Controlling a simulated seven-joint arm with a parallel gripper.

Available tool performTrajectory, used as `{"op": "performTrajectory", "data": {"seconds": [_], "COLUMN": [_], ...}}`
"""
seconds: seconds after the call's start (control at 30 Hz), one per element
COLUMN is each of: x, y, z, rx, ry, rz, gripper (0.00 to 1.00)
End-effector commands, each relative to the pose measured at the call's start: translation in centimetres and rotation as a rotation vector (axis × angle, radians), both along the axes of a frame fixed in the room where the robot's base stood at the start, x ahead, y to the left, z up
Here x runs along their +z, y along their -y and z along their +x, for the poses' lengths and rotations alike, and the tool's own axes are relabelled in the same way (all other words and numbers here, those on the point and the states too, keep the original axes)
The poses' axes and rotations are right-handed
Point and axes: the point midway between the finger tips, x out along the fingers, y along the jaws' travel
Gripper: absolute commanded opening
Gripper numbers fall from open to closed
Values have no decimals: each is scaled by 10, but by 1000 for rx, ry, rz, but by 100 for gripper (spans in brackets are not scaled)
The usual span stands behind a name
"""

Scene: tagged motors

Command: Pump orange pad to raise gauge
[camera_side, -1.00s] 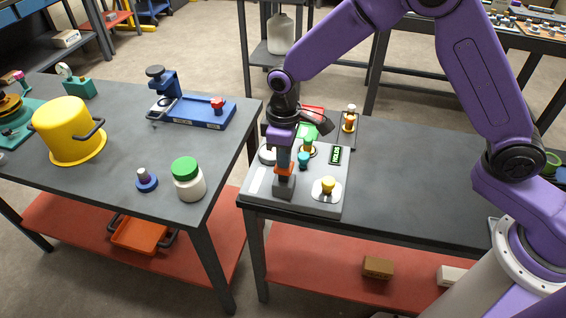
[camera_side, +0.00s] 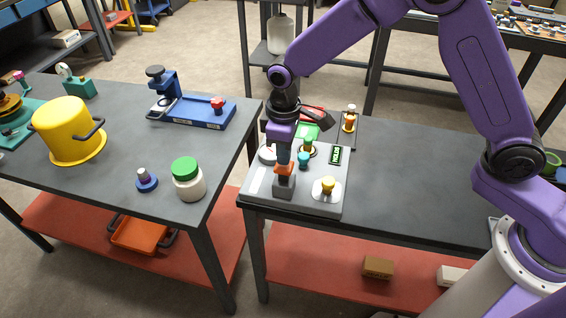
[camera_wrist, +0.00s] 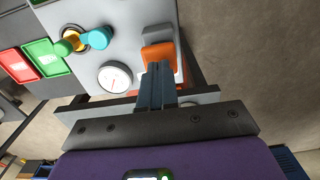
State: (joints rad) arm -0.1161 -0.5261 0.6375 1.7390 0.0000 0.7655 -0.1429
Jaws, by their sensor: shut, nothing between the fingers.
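The orange pad (camera_side: 285,169) sits on a dark grey block on the grey panel (camera_side: 255,185). It also shows at the top centre of the wrist view (camera_wrist: 158,54). My gripper (camera_side: 284,161) is shut and empty, pointing down over the pad. In the wrist view its fingertips (camera_wrist: 160,66) overlap the pad's near edge; I cannot tell whether they touch it. The round white gauge (camera_wrist: 115,78) lies beside the pad, with a thin red needle.
The table to the right (camera_side: 410,190) is clear. A second table with a yellow pot (camera_side: 67,130) stands to the left.

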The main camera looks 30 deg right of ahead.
Motion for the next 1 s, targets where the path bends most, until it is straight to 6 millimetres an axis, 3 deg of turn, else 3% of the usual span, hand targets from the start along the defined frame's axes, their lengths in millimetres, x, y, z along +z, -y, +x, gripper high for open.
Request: {"op": "performTrajectory", "data": {"seconds": [0.7, 1.0], "x": [-32, -28], "y": [0, 0], "z": [0, 0], "rx": [0, 0], "ry": [0, 1], "rz": [0, 1], "gripper": [0, 0]}}
